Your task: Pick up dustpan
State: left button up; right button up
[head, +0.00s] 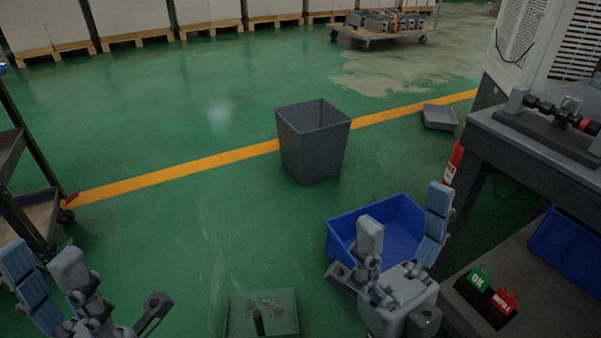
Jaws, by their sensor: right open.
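The dustpan (285,301) appears to be the shallow grey-green pan on the floor at the bottom middle. Small metal scraps lie in it, and a short dark handle (258,323) stands at its near side. The frame's bottom edge cuts it off. My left gripper (95,283) is at the bottom left, left of the pan, with its fingers spread and empty. My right gripper (394,240) is open and empty, to the right of the pan and in front of the blue bin. Neither gripper touches the pan.
A blue bin (341,230) sits behind my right gripper. A grey waste bin (313,145) stands at the middle. A shallow grey tray (440,117) lies by the yellow line. A workbench (480,140) blocks the right, a dark rack (30,225) the left.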

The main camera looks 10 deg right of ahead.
aim_at(259, 325)
jog(key=i+j+z, duration=0.2)
jog(key=j, duration=0.15)
jog(key=i+j+z, duration=0.2)
jog(key=j, duration=0.2)
jog(key=j+z, duration=0.15)
jog(key=j, duration=0.25)
jog(key=i+j+z, duration=0.2)
jog(key=j, duration=0.25)
jog(key=k, duration=0.05)
